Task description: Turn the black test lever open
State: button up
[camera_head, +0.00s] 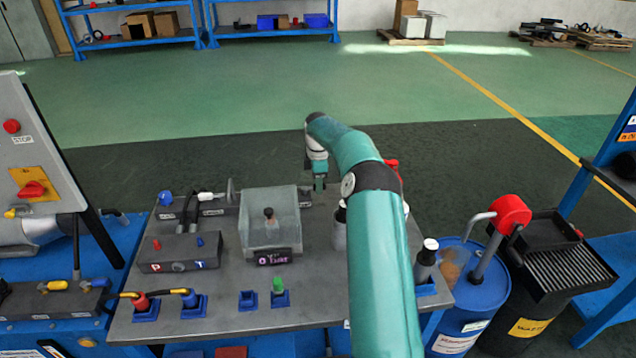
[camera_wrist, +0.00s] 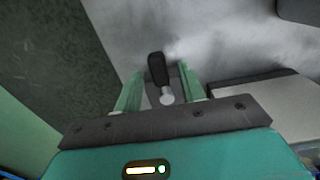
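The black test lever (camera_wrist: 157,68) shows in the wrist view as a short dark handle above a round silver end. My gripper (camera_wrist: 160,72) is open, with one green finger on each side of the lever. Gaps show between the lever and both fingers, and I see no clear contact. In the head view my gripper (camera_head: 319,183) is low at the back of the grey bench (camera_head: 215,313), just right of a grey open box (camera_head: 271,237). I cannot make out the black lever there; the gripper and arm likely cover it.
A block marked P and T (camera_head: 180,252) stands left of the box. A blue drum (camera_head: 470,300) and a black bin (camera_head: 535,275) stand farther right. The floor behind the bench is clear.

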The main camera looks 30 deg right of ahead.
grip_shut()
jog(key=shift+s, duration=0.1)
dwell(0.4)
jog(key=m, duration=0.1)
jog(key=s+a+m, duration=0.1)
jog(key=m, duration=0.3)
jog(key=shift+s+a, duration=0.2)
jog(key=shift+s, duration=0.05)
jog(key=m, duration=0.2)
jog(key=a+m, duration=0.1)
jog(key=m, duration=0.1)
jog(key=shift+s+a, duration=0.1)
jog(key=shift+s, duration=0.2)
jog(key=shift+s+a+m, duration=0.1)
jog(key=shift+a+m, duration=0.2)
jog(key=shift+m, duration=0.4)
jog(key=shift+a+m, duration=0.25)
jog(key=shift+m, duration=0.45)
